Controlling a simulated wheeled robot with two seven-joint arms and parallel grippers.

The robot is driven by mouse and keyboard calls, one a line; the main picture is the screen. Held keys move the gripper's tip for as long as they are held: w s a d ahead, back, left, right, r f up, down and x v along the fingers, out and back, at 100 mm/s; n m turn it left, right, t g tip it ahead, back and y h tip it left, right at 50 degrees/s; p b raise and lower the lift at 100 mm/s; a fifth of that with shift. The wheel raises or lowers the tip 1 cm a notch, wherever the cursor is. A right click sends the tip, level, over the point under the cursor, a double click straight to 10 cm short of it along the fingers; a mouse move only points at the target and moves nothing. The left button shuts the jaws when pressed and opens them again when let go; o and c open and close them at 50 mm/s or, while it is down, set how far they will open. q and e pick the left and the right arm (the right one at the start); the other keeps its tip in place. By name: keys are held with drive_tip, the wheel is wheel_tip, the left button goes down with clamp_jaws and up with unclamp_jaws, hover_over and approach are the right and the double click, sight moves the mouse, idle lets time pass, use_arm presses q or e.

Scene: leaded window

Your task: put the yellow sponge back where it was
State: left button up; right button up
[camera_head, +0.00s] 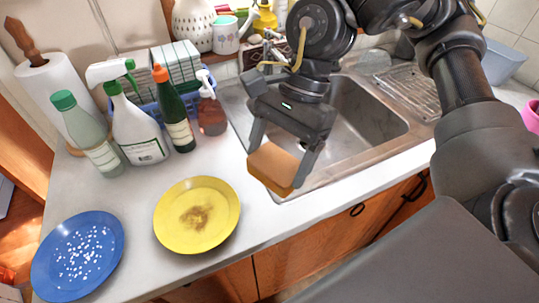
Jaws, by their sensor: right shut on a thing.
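Whether the sponge touches the counter there cannot be told. My left gripper is not in view.
A yellow plate (222,226) with a brown stain and a blue plate (107,241) with white bits lie on the counter (160,182). Several bottles, including a white spray bottle (136,133), stand behind. A dish rack (408,88) is right of the sink.

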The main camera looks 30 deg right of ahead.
drive_tip(key=w+d+f, duration=0.1)
drive_tip(key=w+f, duration=0.1)
drive_tip(key=w, duration=0.1)
drive_tip(key=w+d+f+p, duration=0.1)
drive_tip(key=w+d+f, duration=0.1)
drive_tip(key=w+f, duration=0.1)
drive_tip(key=w+d+f, duration=0.1)
drive_tip(key=w+f, duration=0.1)
drive_tip(key=w, duration=0.2)
drive_tip(key=shift+w+d+f+p, duration=0.1)
drive_tip(key=shift+d+f+p, duration=0.15)
drive_tip(key=shift+f+p, duration=0.1)
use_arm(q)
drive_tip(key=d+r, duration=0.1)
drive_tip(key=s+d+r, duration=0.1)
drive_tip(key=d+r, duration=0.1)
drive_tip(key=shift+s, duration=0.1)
use_arm(e)
drive_tip(key=shift+w+f, duration=0.25)
drive_tip(key=shift+f, duration=0.1)
drive_tip(key=f, duration=0.1)
drive_tip(key=f+p, duration=0.1)
drive_tip(key=f, duration=0.1)
drive_tip(key=shift+w+d+p, duration=0.2)
drive_tip(key=shift+w+p, duration=0.1)
drive_tip(key=shift+f, duration=0.4)
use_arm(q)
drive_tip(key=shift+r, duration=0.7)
